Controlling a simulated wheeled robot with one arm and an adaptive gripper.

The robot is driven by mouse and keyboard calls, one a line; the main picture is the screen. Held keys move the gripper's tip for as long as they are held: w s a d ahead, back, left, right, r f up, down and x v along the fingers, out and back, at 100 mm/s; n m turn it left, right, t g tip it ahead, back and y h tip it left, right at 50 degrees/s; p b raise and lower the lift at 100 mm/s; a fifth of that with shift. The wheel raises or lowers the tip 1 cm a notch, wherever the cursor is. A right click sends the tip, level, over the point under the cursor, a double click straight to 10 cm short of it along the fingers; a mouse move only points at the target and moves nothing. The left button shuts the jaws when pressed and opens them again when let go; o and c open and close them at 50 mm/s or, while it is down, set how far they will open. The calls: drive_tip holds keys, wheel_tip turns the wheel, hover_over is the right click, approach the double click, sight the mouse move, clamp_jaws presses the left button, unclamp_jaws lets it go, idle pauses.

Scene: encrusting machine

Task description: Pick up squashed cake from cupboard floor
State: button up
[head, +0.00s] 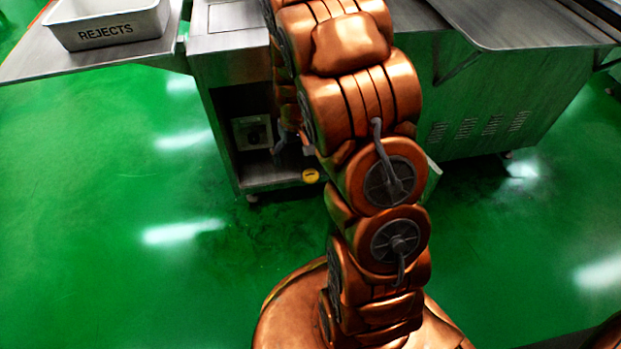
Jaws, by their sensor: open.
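The open cupboard (228,132) is under the steel machine, left of my copper arm. Its floor (265,181) shows as a narrow strip at the front. A small, flat, round yellow piece with a darker mark, seemingly the squashed cake (310,176), lies at the front edge of that floor, close beside my arm. My gripper (292,148) shows only in part, as grey fingers at the cupboard opening behind my arm. It is open, above and a little left of the yellow piece, and seems apart from it. My arm hides the cupboard's right side.
A grey box with a dark round part (252,133) is inside the cupboard. A white REJECTS tray (105,28) stands on the steel side table (40,62) at upper left. A vented steel cabinet (480,105) is at right. The green floor (110,220) is clear at left.

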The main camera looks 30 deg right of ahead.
drive_tip(key=t+b, duration=0.2)
approach(311, 175)
drive_tip(key=shift+a+f+m+h, duration=0.3)
drive_tip(key=shift+a+h, duration=0.1)
drive_tip(key=shift+a, duration=0.25)
drive_tip(key=shift+w+d+f+b, duration=0.1)
drive_tip(key=shift+w+f+b, duration=0.15)
drive_tip(key=shift+f+b, duration=0.75)
drive_tip(key=shift+w+d+f+b, duration=0.2)
drive_tip(key=shift+f+b, duration=0.2)
drive_tip(key=shift+f, duration=1.15)
drive_tip(key=shift+w+d+f+b, duration=0.1)
drive_tip(key=shift+w+f+b, duration=0.15)
drive_tip(key=shift+f+b, duration=0.75)
drive_tip(key=shift+f+p, duration=0.25)
drive_tip(key=shift+p, duration=0.1)
drive_tip(key=shift+c, duration=0.2)
drive_tip(key=c, duration=1.2)
drive_tip(key=shift+r, duration=0.15)
